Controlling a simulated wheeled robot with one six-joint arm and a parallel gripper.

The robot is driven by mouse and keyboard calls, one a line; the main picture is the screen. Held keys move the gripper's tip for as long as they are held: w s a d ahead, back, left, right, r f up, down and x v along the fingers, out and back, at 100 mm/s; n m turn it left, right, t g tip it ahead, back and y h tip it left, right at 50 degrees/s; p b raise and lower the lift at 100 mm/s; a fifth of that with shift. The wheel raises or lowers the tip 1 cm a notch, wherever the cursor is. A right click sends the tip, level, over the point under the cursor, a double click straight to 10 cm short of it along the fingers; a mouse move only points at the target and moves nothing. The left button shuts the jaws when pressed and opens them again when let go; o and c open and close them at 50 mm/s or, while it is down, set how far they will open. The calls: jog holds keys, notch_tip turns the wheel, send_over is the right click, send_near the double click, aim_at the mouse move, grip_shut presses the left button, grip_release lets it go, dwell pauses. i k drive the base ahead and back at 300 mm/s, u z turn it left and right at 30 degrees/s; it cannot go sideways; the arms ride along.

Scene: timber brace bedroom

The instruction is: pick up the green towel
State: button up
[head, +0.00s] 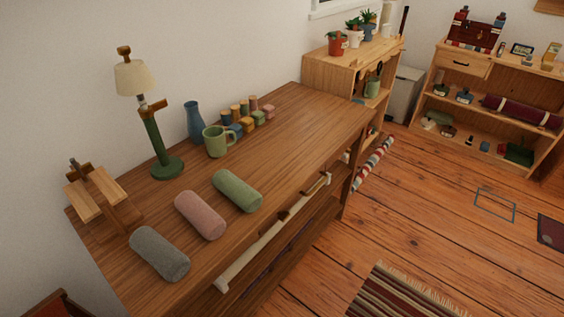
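The green towel (237,191) is a rolled cylinder lying on the wooden table (300,120). It is the rightmost of three rolled towels near the table's front edge. The pink towel (200,215) lies just left of it, with a small gap between them. The grey towel (159,253) lies further left and nearer. Nothing covers the green towel. My gripper is not in view.
A wooden stand (96,195) is at the left. The table's right part is bare. A striped rug (405,296) lies on the floor.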

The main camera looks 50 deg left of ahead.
aim_at(249, 200)
jog(key=i, duration=1.8)
jog(key=u, duration=3.3)
